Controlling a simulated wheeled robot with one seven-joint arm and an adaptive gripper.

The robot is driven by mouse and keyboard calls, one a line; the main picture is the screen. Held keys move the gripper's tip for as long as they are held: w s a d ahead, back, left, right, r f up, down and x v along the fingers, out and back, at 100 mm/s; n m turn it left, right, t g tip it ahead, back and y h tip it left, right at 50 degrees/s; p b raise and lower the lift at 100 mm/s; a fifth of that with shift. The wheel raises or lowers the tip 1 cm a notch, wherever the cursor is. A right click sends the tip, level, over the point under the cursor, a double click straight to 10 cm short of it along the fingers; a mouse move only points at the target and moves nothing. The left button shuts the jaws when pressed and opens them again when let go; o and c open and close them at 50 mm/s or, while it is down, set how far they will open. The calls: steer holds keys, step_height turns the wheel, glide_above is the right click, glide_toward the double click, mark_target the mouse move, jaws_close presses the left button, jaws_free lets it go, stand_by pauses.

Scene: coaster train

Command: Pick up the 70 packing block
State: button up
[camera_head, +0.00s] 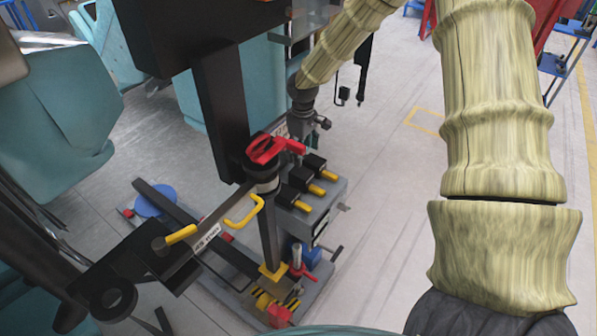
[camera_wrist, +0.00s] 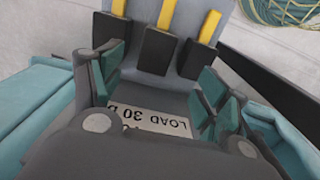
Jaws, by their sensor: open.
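Three black blocks with yellow bars stand in a row on a grey machine: a far block (camera_head: 315,163), a middle block (camera_head: 302,178) and a near block (camera_head: 288,194). The wrist view shows the left block (camera_wrist: 111,32), middle block (camera_wrist: 155,50) and right block (camera_wrist: 197,60) near its top edge. I cannot read any number on them, so I cannot tell which is the 70 packing block. My gripper (camera_wrist: 160,88) is open and empty, its teal pads apart below the blocks in that view. In the head view my gripper (camera_head: 312,143) is partly hidden behind the red clamp.
A plate labelled "LOAD 30" (camera_wrist: 160,122) lies between and below my fingers. A red clamp (camera_head: 272,149) on a dark post stands left of my gripper. A black bar with yellow handles (camera_head: 215,230) juts out left. Open floor (camera_head: 390,190) lies right of the machine.

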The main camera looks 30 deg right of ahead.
mark_target(302, 172)
steer(key=shift+w+a+f, duration=0.2)
steer(key=shift+w+f, duration=0.1)
steer(key=shift+f, duration=0.4)
steer(key=f, duration=0.2)
steer(key=f+p, duration=0.1)
steer(key=shift+s+d+f, duration=0.2)
steer(key=shift+d+f, duration=0.05)
steer(key=shift+d, duration=0.05)
steer(key=shift+f, duration=0.35)
steer(key=shift+w+d+f+p, duration=0.1)
steer(key=shift+f+p, duration=0.65)
steer(key=shift+f, duration=1.75)
jaws_close()
